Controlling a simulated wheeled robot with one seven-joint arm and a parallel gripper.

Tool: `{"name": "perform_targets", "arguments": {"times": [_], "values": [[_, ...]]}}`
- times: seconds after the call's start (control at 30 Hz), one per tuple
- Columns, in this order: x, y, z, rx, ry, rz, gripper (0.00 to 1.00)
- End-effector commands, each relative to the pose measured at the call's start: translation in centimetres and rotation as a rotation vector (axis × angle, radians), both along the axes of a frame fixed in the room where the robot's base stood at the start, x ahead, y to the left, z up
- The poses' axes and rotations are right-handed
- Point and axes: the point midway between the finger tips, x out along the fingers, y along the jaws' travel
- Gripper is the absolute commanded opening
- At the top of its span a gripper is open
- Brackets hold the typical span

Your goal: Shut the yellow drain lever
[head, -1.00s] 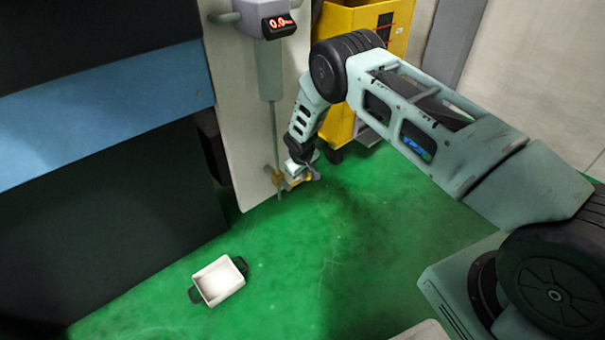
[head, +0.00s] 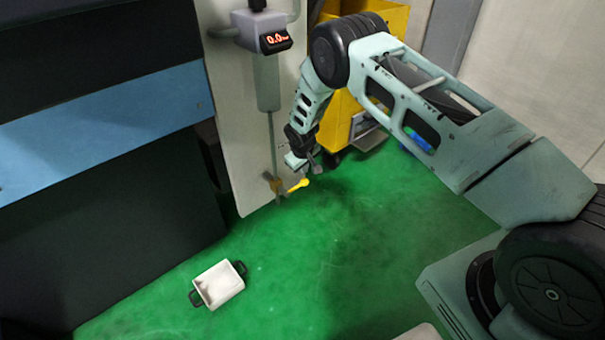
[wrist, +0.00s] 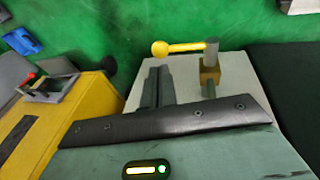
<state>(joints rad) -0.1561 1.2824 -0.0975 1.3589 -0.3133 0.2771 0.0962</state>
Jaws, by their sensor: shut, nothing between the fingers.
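The yellow drain lever (head: 298,185) sticks out to the right from a brass valve (head: 272,183) low on a thin vertical pipe (head: 272,145). In the wrist view the lever (wrist: 180,47) has a round knob at its left end and points roughly across the line of the valve (wrist: 209,75). My gripper (head: 304,169) is just above the lever in the head view. In the wrist view its fingers (wrist: 157,85) are shut and empty, short of the lever, with a visible gap between. The exact depth between them is hard to tell.
A pale panel (head: 228,130) stands behind the pipe, with a display (head: 277,40) reading 0.0. A yellow cart (head: 385,25) is behind my arm. A white tray (head: 219,285) with dark handles lies on the green floor. Floor to the right of the valve is clear.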

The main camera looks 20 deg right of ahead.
Motion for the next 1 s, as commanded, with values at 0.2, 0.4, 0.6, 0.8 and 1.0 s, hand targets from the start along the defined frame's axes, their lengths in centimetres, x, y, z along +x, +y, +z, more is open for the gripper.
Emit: {"name": "perform_targets", "arguments": {"times": [0.2, 0.4, 0.6, 0.8, 1.0], "values": [[-0.9, -0.1, 4.8, 0.002, 0.001, 0.000, 0.00], [-1.4, -0.2, 6.9, 0.003, 0.001, 0.002, 0.00], [-1.5, -0.2, 7.3, 0.002, 0.002, 0.001, 0.00], [-1.5, -0.2, 7.3, 0.002, 0.002, 0.002, 0.00], [-1.5, -0.2, 7.3, 0.003, 0.003, 0.002, 0.00]]}}
